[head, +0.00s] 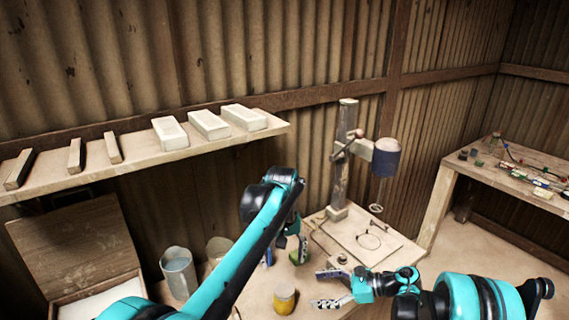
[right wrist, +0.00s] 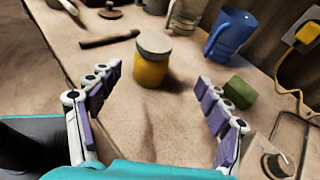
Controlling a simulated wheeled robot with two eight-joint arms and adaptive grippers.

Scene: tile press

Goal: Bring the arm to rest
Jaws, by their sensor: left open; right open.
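My left gripper (head: 286,255) hangs over the back of the workbench in the head view, open, partly hidden by its own arm. I see nothing between its fingers. My right gripper (head: 322,288) is low over the front part of the bench, open and empty. Its two spread purple-padded fingers (right wrist: 158,75) show in the right wrist view. In the right wrist view the jar (right wrist: 152,68) stands beyond the fingertips, not gripped.
A press stand with a blue cylinder (head: 385,158) rises at the bench's back right. A shelf (head: 190,146) carries several blocks. A side table (head: 510,181) stands right.

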